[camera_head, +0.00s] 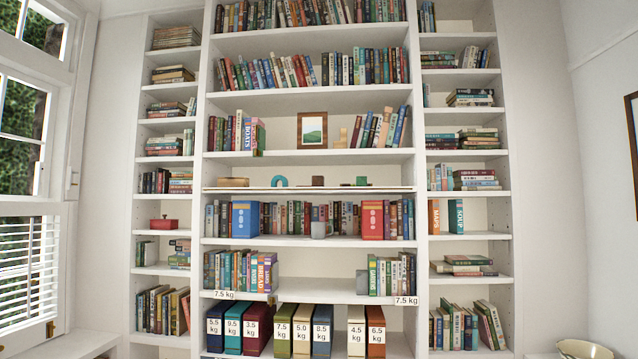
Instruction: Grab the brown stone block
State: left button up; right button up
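A small dark brown block (318,181) sits on the narrow display shelf in the middle of the bookcase. It seems to stand on or in front of a thin board; its material is too small to tell. A longer tan-brown block (233,182) lies further left on the same shelf and looks more like wood. I cannot tell for sure which is the brown stone block. Neither of my grippers is in view.
A teal arch (279,181) stands between the two blocks. A green piece (361,181) is to the right. Books fill shelves above and below. Labelled weight binders (302,328) stand low down. A bowl (584,349) is at bottom right.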

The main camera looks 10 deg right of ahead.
aim_at(317, 181)
jog(key=z, duration=0.65)
jog(key=i, duration=0.7)
jog(key=z, duration=1.2)
jog(key=i, duration=2)
jog(key=u, duration=0.3)
